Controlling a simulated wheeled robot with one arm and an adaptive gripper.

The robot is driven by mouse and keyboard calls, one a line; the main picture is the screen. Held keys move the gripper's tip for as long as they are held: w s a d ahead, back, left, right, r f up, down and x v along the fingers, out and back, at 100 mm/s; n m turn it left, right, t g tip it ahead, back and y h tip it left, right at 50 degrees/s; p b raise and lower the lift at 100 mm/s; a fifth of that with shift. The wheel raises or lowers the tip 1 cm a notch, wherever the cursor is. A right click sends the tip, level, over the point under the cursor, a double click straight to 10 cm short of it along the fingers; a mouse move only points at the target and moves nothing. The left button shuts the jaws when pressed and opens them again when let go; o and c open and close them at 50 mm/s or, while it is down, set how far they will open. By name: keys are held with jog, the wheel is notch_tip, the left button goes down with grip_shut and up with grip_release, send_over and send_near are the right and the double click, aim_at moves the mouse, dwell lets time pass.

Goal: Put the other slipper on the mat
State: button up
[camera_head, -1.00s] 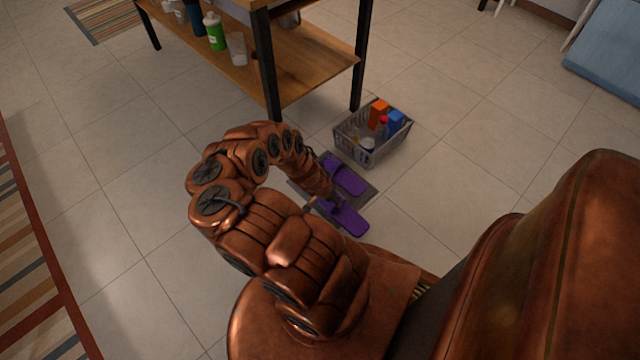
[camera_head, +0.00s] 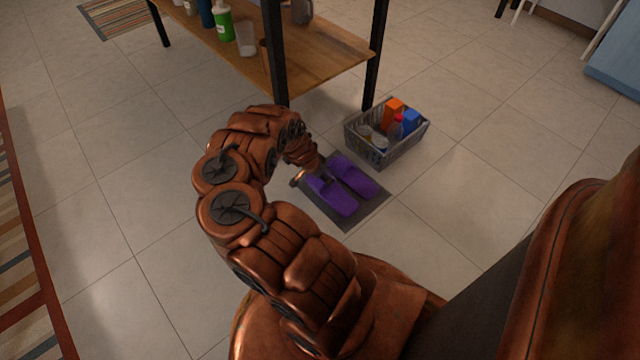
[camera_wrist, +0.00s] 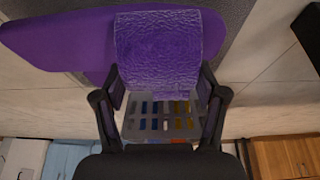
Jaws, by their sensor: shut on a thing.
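A purple slipper (camera_head: 337,199) is at my gripper (camera_head: 308,176), on the left side of the dark grey mat (camera_head: 372,206). The other purple slipper (camera_head: 354,178) lies on the mat just to its right, roughly parallel. In the wrist view, my gripper (camera_wrist: 160,84) is shut on the textured strap (camera_wrist: 158,45) of the near slipper, one finger on each side. Its smooth sole (camera_wrist: 55,38) reaches to the left. The held slipper is within the mat's outline; I cannot tell whether it touches the mat.
A grey basket (camera_head: 377,154) with bottles and boxes stands just behind the mat. A wooden shelf table (camera_head: 325,55) with black legs is behind, holding a green bottle (camera_head: 224,24) and other items. Tiled floor is free to the right. A striped rug (camera_head: 22,250) lies at left.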

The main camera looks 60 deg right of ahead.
jog(key=shift+w+d, duration=0.1)
jog(key=shift+w, duration=0.15)
jog(key=shift+w+d+f+b, duration=0.25)
jog(key=shift+w+b, duration=0.1)
jog(key=shift+b, duration=0.35)
jog(key=shift+f+b, duration=0.9)
jog(key=shift+f, duration=0.6)
jog(key=shift+f, duration=0.2)
jog(key=o, duration=1.2)
jog(key=shift+a, duration=0.1)
